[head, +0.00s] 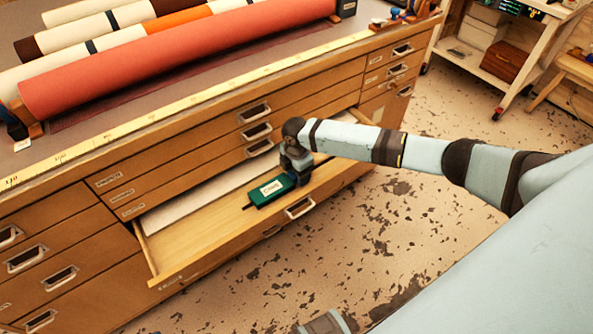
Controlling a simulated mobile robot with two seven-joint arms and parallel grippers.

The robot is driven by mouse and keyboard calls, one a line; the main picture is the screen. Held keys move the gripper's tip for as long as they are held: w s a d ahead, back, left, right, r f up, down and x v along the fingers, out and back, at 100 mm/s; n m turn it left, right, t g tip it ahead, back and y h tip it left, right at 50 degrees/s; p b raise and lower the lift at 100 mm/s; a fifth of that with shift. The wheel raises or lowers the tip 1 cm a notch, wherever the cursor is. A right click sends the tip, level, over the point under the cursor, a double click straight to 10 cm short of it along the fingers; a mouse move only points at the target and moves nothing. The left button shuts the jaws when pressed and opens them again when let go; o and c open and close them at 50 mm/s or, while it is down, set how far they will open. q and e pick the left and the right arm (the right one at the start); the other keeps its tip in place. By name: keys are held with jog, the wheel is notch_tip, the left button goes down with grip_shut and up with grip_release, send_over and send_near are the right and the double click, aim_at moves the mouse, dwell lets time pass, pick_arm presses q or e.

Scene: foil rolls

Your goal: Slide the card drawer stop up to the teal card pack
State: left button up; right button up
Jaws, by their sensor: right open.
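The teal card pack (271,191), with a white label, lies in the open wooden drawer (206,227) of the cabinet. My right gripper (297,178) reaches down into the drawer just right of the pack, very close to it. I cannot tell whether it touches the pack. It is open, but its fingertips are hard to make out. I cannot clearly pick out the drawer stop; the gripper may hide it. A small dark piece (247,206) shows at the pack's left end. My left gripper is not in view.
White sheets (190,207) lie at the back of the drawer. The closed drawers and worktop with a yellow ruler (200,97) rise behind it. Large rolls, including a red one (180,60), lie on top. The drawer is clear left of the pack.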

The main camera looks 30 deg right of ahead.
notch_tip(320, 180, up, 14)
jog(key=p, duration=0.2)
jog(key=shift+f, duration=0.15)
dwell(0.5)
